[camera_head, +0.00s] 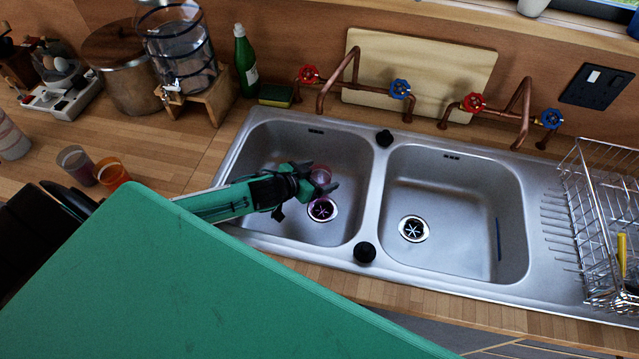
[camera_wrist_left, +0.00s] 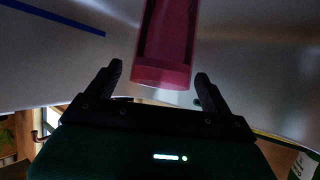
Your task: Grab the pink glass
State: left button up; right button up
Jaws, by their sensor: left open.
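The pink glass (camera_head: 321,176) is in the left basin of the sink (camera_head: 345,150), partly hidden behind my left gripper (camera_head: 318,184). In the left wrist view the pink glass (camera_wrist_left: 167,50) appears upper centre, its near end just ahead of and between the fingertips. My left gripper (camera_wrist_left: 160,82) is open, with one finger on each side of the glass's end and gaps visible. I cannot tell whether either finger touches it. My right gripper is not in view.
Copper taps (camera_head: 345,85) stand behind the basins. A wire dish rack (camera_head: 600,220) is at the right. A water dispenser (camera_head: 178,50), green bottle (camera_head: 245,62) and two cups, one orange (camera_head: 112,173), stand on the left counter.

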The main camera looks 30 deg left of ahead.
pick_arm(q)
jog(key=shift+x, duration=1.4)
jog(key=c, duration=1.1)
jog(key=shift+c, duration=0.9)
jog(key=shift+r, duration=0.25)
